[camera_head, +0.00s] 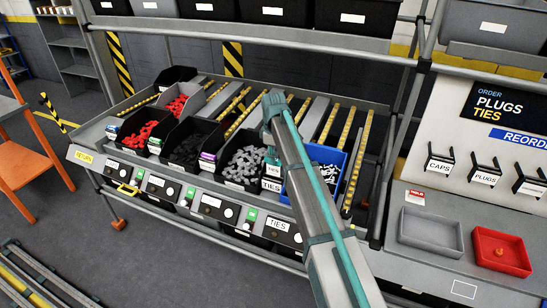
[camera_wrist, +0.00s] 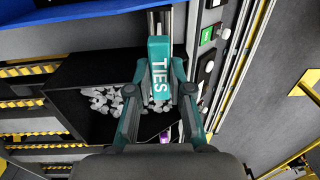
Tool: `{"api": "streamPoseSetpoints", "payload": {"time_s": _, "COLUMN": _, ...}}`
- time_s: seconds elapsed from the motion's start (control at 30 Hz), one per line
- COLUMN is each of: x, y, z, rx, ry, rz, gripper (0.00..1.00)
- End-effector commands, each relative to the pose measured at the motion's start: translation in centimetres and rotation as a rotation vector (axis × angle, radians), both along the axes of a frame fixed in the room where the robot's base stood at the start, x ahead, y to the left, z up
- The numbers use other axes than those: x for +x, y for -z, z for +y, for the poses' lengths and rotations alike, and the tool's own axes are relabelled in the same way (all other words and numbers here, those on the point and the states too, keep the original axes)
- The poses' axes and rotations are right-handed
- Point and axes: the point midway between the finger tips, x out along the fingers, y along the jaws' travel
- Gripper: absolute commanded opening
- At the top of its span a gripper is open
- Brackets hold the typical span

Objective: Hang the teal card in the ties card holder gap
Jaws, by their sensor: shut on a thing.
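The teal card (camera_wrist: 159,70), lettered TIES in white, is upright between the two teal fingers of my gripper (camera_wrist: 158,90) in the wrist view. My gripper is shut on it. Behind the card is a black bin (camera_wrist: 85,75) of grey pieces; I cannot tell whether the card touches the bin or the rail. In the head view my gripper (camera_head: 272,156) is low at the front of the grey-piece bin (camera_head: 243,165), partly behind my arm. Card holders hang on the right panel: CAPS (camera_head: 439,167), PLUGS (camera_head: 485,180) and a third (camera_head: 530,188), cut off by the edge; no ties holder is readable.
A blue bin (camera_head: 327,155) stands right of the gripper, and bins with red pieces (camera_head: 180,103) stand left. The rack's front rail carries knob panels, one labelled TIES (camera_head: 282,229). A grey tray (camera_head: 431,232) and a red tray (camera_head: 500,250) sit on the right counter. An order sign reads PLUGS TIES.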

Motion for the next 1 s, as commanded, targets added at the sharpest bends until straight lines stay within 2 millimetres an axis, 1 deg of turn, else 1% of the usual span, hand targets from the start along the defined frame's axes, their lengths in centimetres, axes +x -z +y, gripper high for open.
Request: {"api": "streamPoseSetpoints", "payload": {"time_s": 1.0, "x": 0.0, "y": 2.4, "z": 0.0, "rx": 0.000, "ry": 0.000, "rz": 0.000, "gripper": 0.00}}
